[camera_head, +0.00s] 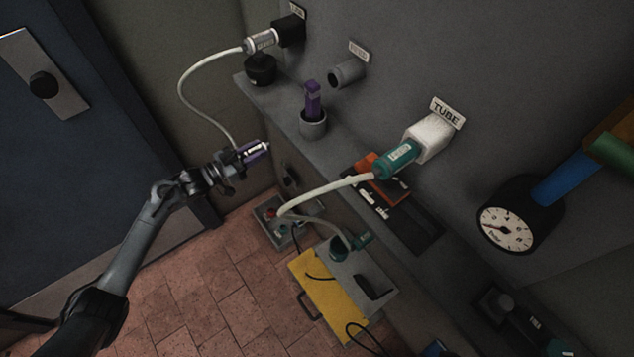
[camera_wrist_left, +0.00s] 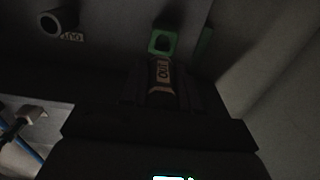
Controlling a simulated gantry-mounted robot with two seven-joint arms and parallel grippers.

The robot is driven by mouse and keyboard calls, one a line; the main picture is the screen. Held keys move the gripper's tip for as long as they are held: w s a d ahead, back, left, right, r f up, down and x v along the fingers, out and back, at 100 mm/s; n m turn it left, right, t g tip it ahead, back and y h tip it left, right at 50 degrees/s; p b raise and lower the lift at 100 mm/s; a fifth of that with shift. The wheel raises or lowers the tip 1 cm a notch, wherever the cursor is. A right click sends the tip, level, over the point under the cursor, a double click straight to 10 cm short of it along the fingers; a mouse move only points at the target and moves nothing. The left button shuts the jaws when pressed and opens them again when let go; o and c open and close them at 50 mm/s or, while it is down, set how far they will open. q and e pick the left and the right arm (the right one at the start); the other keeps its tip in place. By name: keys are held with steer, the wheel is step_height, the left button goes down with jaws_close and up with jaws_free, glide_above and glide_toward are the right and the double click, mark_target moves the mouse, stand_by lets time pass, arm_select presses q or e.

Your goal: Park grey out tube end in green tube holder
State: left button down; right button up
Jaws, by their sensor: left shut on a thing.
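My left gripper (camera_head: 240,158) is shut on a tube end (camera_head: 257,150), held in mid-air left of the wall shelf. In the head view this end shows purple-grey with a pale band. In the left wrist view the tube end (camera_wrist_left: 161,76) is dark and reads OUT, lying between the fingers. Straight ahead of its tip there is a green holder (camera_wrist_left: 163,40) with a dark opening; I cannot tell whether they touch. I cannot make out this holder in the head view. My right gripper is not in view.
The white tube (camera_head: 181,85) loops up to an end (camera_head: 262,40) at a black port (camera_head: 290,29). A grey port (camera_head: 345,74) sits on the wall. A purple object (camera_head: 313,98) stands in a grey cup (camera_head: 313,125). A teal tube end (camera_head: 397,159) sits at the white TUBE port (camera_head: 431,137).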

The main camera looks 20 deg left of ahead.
mark_target(268, 143)
arm_select(q)
steer(key=shift+w+a, duration=0.1)
steer(key=shift+a, duration=0.1)
steer(key=shift+w+d, duration=0.1)
steer(key=shift+w, duration=0.05)
stand_by(0.3)
steer(key=shift+w+d+b, duration=0.25)
steer(key=shift+w+b, duration=0.1)
steer(key=shift+w, duration=0.1)
steer(key=b+x, duration=0.1)
steer(key=x, duration=0.2)
steer(key=shift+w+d, duration=0.1)
steer(key=shift+w, duration=0.15)
stand_by(0.8)
stand_by(1.0)
stand_by(0.6)
steer(key=shift+x, duration=0.85)
